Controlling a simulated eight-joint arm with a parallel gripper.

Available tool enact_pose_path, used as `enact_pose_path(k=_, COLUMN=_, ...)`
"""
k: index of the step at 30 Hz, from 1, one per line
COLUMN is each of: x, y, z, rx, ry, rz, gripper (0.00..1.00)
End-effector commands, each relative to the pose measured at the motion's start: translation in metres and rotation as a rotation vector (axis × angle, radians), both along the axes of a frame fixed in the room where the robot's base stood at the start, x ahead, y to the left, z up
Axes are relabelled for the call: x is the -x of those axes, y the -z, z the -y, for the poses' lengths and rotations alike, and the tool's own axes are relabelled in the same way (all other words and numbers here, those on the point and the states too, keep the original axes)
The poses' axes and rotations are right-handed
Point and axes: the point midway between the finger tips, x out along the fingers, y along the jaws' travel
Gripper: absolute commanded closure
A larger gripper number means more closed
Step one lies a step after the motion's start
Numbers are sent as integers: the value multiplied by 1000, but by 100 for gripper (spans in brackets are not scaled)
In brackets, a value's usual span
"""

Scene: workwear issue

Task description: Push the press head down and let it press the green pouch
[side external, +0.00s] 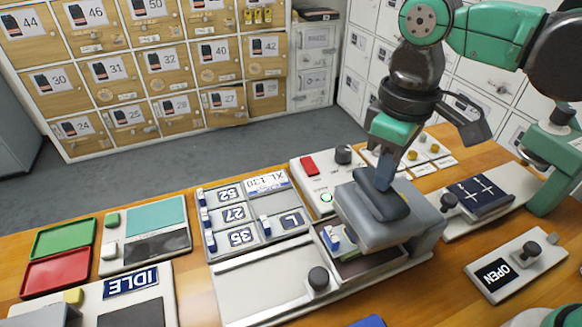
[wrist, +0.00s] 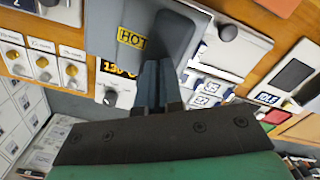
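The press has a grey head (side external: 362,226) with a dark rounded pad (side external: 368,204) on top, over a dark lower plate (side external: 365,264). In the wrist view the press head (wrist: 121,65) carries a yellow HOT label. My gripper (side external: 374,186) points down at the pad, its fingers together with no visible gap. The fingertips appear to meet the pad; exact contact is hard to tell. In the wrist view, my gripper (wrist: 149,68) is seen from behind, in front of the head.
A control box with a red button (side external: 309,165) and black knob stands behind the press. A sliding plate with a black knob (side external: 318,278) lies at front left. Size tags (side external: 233,214), an IDLE panel (side external: 131,284), red and green trays (side external: 60,255) and an OPEN switch (side external: 496,273) surround it.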

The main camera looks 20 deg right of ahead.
Motion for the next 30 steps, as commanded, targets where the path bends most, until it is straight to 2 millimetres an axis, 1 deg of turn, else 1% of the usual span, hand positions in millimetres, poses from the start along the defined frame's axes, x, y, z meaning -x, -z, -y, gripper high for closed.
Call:
enact_pose_path(k=8, x=0, y=2, z=-1, rx=2, ry=0, rz=-1, gripper=100)
enact_pose_path(k=25, x=0, y=16, z=-9, rx=3, ry=0, rz=-1, gripper=100)
enact_pose_path(k=30, x=0, y=15, z=-9, rx=2, ry=1, rz=-1, gripper=100)
